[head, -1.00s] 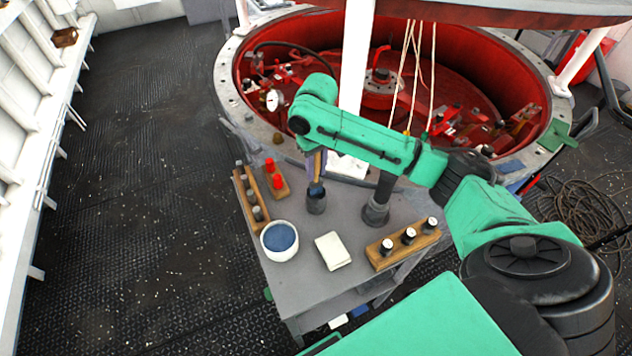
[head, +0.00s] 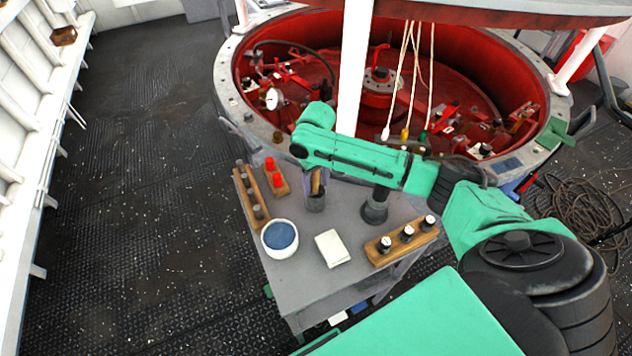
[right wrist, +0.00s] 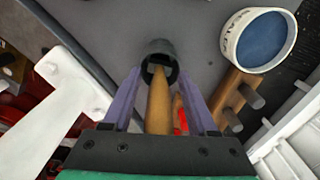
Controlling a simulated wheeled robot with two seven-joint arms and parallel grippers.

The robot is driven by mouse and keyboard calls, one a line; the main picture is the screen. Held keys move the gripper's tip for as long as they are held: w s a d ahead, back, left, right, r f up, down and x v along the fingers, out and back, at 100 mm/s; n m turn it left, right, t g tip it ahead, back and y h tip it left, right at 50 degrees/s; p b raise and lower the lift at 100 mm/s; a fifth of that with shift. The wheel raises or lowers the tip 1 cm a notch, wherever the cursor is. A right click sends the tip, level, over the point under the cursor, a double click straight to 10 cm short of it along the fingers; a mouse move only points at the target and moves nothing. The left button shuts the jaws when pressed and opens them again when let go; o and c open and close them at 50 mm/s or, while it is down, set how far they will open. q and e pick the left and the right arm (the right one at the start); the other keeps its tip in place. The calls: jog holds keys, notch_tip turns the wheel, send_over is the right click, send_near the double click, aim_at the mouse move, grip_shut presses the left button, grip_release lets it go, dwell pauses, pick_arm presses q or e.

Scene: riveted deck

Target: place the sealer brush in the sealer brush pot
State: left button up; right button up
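The sealer brush (head: 317,183) shows as a wooden handle standing roughly upright, its lower end inside the small dark sealer brush pot (head: 316,203) on the grey table. In the right wrist view the handle (right wrist: 159,106) runs down into the round mouth of the pot (right wrist: 160,52). My right gripper (right wrist: 160,80) points down over the pot. Its two purple fingers stand on either side of the handle, with a gap visible on each side. The bristles are hidden in the pot. In the head view the arm hides the handle's top. My left gripper is not in view.

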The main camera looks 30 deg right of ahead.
notch_tip(320, 180, up, 12)
jog(key=shift+r+b, duration=0.1)
jog(key=shift+b, duration=0.75)
